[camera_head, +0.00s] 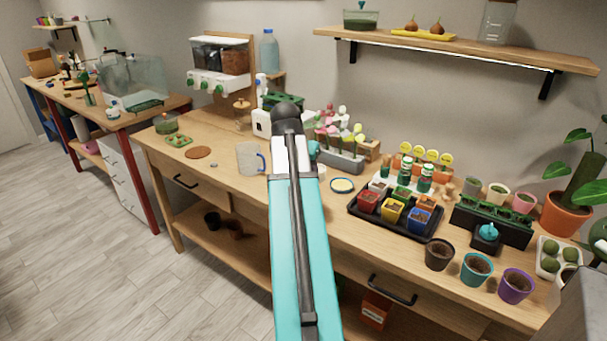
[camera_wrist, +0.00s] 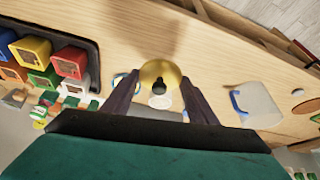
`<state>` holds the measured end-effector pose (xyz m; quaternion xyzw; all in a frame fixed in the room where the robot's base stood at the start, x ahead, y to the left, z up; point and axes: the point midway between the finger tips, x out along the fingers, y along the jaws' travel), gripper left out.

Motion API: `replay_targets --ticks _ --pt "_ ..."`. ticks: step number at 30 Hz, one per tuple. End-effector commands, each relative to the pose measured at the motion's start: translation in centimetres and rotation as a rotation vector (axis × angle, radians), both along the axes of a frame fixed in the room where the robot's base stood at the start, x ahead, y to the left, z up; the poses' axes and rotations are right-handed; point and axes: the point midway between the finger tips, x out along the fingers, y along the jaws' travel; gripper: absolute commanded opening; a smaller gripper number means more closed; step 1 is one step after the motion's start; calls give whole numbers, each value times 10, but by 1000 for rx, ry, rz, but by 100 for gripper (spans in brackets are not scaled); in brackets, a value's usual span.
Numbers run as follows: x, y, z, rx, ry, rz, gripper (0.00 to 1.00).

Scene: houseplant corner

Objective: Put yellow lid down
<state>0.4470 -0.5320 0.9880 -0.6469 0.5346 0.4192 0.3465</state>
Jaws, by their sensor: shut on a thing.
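The yellow lid (camera_wrist: 172,72), a round disc with a dark knob, is in the wrist view between the fingertips of my gripper (camera_wrist: 161,88). My gripper is shut on its knob, and the wooden bench top (camera_wrist: 215,60) lies beyond it. A small pale round thing (camera_wrist: 160,101) shows just below the lid; I cannot tell how far apart they are. In the head view my arm hides the lid and the fingertips.
A grey mug with a blue handle (camera_head: 250,159) stands left of my arm. A blue-rimmed dish (camera_head: 342,185) and a black tray (camera_head: 400,231) of coloured pots are to the right.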

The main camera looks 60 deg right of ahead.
Motion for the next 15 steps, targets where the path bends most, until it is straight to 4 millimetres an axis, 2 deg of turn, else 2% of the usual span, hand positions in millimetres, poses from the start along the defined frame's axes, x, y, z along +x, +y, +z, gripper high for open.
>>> replay_targets --ticks 5,8,11,15 --pt "3 3 0 0 0 10 32" --pt "12 10 0 1 0 33 32" --pt "26 22 -1 2 1 74 32" --pt "55 48 -1 5 2 163 32"
